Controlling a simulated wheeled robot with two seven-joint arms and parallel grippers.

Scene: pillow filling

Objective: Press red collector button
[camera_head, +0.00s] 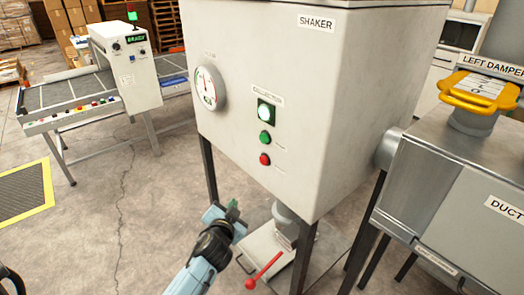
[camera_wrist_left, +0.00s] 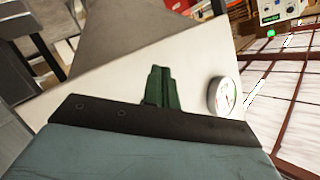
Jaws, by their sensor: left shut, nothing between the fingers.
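The red button (camera_head: 265,159) is on the front face of the grey shaker cabinet (camera_head: 345,90) in the head view. A green button (camera_head: 265,137) and a lit white-green indicator (camera_head: 266,112) sit above it. My left gripper (camera_head: 233,206) is shut and empty, below and left of the red button and apart from it. In the left wrist view its green fingers (camera_wrist_left: 160,88) are together in front of the pale cabinet face. The red button is not visible in the wrist view. My right gripper is not in view.
A round gauge (camera_head: 209,88) is on the cabinet's left part; it also shows in the wrist view (camera_wrist_left: 222,97). Below the cabinet is a red-handled lever (camera_head: 264,271). A metal duct (camera_head: 470,190) stands at right, a conveyor (camera_head: 75,95) at left. The floor between is clear.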

